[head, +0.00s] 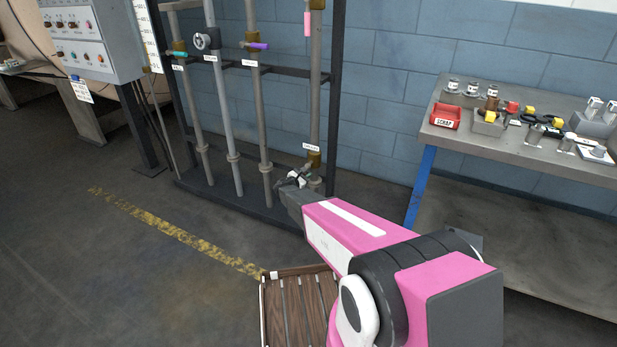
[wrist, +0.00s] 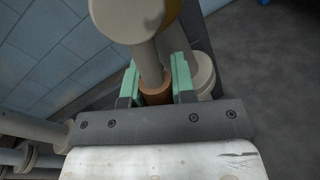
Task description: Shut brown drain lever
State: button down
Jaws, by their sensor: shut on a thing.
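The brown drain lever (wrist: 155,92) shows in the wrist view as a short brown cylinder between my two pale green fingers. My gripper (wrist: 157,80) is shut on it, one finger on each side. In the head view my gripper (head: 293,181) is low at the right-hand pipe, beside the brass valve body (head: 315,160) under a white label (head: 311,147). The lever is hidden there by my gripper and arm, so its angle cannot be told.
Teal (head: 180,54), purple (head: 256,46) and pink (head: 307,24) levers and a handwheel (head: 206,40) sit higher on the pipes. A workbench (head: 440,135) with small items stands right. A wooden slatted pallet (head: 283,297) lies below my arm. Floor at left is clear.

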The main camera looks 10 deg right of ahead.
jog(key=w+a+r+m+y, duration=0.1)
jog(key=a+r+m, duration=0.1)
jog(key=m, duration=0.4)
jog(key=w+a+r+m+t+y, duration=0.1)
jog(key=w+a+r+m+y, duration=0.1)
jog(key=r+m, duration=0.2)
jog(key=shift+r+m, duration=0.15)
jog(key=shift+m, duration=0.95)
jog(key=c, duration=0.9)
grip_release()
jog(key=shift+c, duration=0.2)
jog(key=shift+s+a, duration=0.1)
jog(key=shift+s, duration=0.05)
jog(key=v, duration=1)
jog(key=shift+s+r, duration=0.25)
jog(key=shift+s, duration=0.05)
